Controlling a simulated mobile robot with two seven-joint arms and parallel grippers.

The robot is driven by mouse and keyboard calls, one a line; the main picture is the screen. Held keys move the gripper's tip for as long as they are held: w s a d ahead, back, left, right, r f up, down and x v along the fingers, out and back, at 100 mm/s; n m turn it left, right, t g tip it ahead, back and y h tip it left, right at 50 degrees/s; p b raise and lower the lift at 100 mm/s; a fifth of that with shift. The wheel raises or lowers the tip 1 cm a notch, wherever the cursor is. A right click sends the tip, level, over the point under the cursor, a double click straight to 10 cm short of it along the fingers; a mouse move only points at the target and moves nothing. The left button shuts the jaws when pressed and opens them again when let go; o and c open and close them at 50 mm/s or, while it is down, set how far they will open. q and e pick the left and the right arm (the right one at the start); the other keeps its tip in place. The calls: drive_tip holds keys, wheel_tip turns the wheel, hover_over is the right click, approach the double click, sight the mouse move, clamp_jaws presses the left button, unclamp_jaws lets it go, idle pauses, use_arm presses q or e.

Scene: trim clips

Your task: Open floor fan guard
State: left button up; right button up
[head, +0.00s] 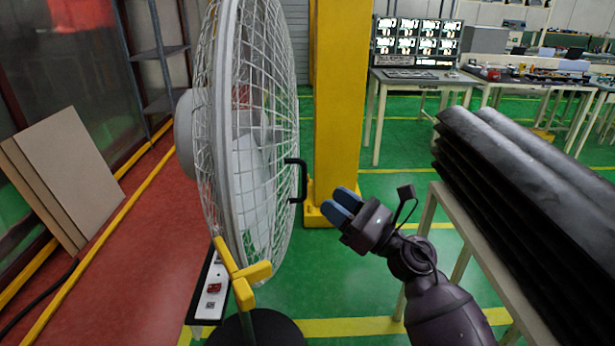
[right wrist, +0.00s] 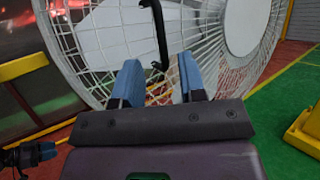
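The floor fan (head: 205,130) stands upright at left of centre in the head view, seen nearly edge-on. Its white wire guard (head: 268,120) faces right and looks closed against the rim. A black handle (head: 301,180) sticks out from the guard. My right gripper (head: 343,202) is open and empty, to the right of and slightly below the handle, apart from it. In the right wrist view the handle (right wrist: 161,35) shows beyond and between the open blue fingers. A dark part with a blue tip, apparently my left gripper (right wrist: 42,153), shows at lower left there; its opening is unclear.
A yellow bracket (head: 243,272) sits at the fan's lower rim. A yellow pillar (head: 340,100) stands behind. Black ribbed parts (head: 530,190) lie on a table at right. Tan boards (head: 68,170) lean at left. Green floor is open between fan and table.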

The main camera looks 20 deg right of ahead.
use_arm(q)
drive_tip(key=shift+w+r+p, duration=0.15)
drive_tip(key=shift+r+p, duration=0.25)
drive_tip(key=shift+r, duration=0.2)
drive_tip(key=shift+w+r+p, duration=0.15)
drive_tip(key=shift+r+p, duration=0.25)
drive_tip(key=shift+r, duration=0.2)
use_arm(e)
drive_tip(key=x, duration=0.7)
drive_tip(key=shift+a, duration=0.15)
drive_tip(key=shift+w+r, duration=0.1)
use_arm(q)
drive_tip(key=shift+s+f, duration=0.1)
drive_tip(key=shift+s, duration=0.15)
use_arm(e)
clamp_jaws()
